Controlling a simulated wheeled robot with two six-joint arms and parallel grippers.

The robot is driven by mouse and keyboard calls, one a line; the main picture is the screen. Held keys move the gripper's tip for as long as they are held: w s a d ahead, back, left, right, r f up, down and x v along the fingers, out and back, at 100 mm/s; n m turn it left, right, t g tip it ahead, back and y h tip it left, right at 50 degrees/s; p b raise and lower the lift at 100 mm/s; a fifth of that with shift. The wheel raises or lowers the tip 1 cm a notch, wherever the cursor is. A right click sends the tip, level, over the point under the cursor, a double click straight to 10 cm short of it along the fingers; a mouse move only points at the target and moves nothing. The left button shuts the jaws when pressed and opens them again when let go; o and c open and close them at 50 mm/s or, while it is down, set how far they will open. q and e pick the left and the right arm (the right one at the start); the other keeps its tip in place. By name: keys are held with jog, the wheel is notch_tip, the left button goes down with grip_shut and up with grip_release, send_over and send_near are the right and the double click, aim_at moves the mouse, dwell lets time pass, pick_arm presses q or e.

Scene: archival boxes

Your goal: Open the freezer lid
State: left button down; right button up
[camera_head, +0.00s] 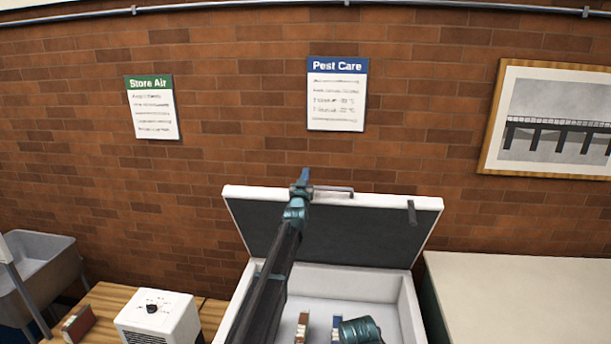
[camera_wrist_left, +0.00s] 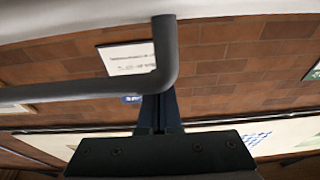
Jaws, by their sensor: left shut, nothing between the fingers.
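The freezer lid (camera_head: 345,236) stands raised and tilted back at the far side of the white chest freezer (camera_head: 411,310), its dark inner face towards me. The lid's grey handle (camera_head: 335,189) sticks out at the top edge. My left gripper (camera_head: 304,176) is at the lid's top edge, just left of the handle, shut and empty. In the left wrist view, the bent handle bar (camera_wrist_left: 166,55) passes close to my shut fingertips (camera_wrist_left: 158,103); I cannot tell whether they touch. My right gripper's fingers do not show.
Small boxes (camera_head: 302,327) stand inside the freezer. A teal rounded part, probably my right arm, shows at its front. A white appliance (camera_head: 160,318) sits on the wooden table at left; a pale counter (camera_head: 520,295) is at right. A brick wall (camera_head: 240,120) stands close behind the lid.

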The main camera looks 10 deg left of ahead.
pick_arm(q)
jog(key=s+r+p, duration=0.2)
jog(key=s, duration=1.2)
jog(key=s+d+f+m+g+h+b, duration=0.1)
jog(key=s+d+f+g+b, duration=0.1)
jog(key=s+d+f+g, duration=0.5)
jog(key=s+f+m+b, duration=0.1)
jog(key=s+f+b, duration=0.3)
jog(key=f, duration=0.6)
jog(key=s+d+f+m+g+h+b, duration=0.1)
jog(key=s+d+f+g, duration=0.4)
jog(key=f, duration=0.4)
jog(key=s+a+f+g+y+b, duration=0.1)
jog(key=s+f+g+b, duration=0.1)
jog(key=s, duration=0.8)
jog(key=s+a+f+g+y+b, duration=0.1)
jog(key=s+f+g+b, duration=0.1)
jog(key=s+f+g, duration=0.2)
jog(key=s+a+f+g+y+b, duration=0.1)
jog(key=s+f, duration=0.7)
jog(key=s, duration=1)
jog(key=shift+m+g+b, duration=0.4)
jog(key=shift+g+b, duration=0.15)
jog(key=shift+g, duration=0.45)
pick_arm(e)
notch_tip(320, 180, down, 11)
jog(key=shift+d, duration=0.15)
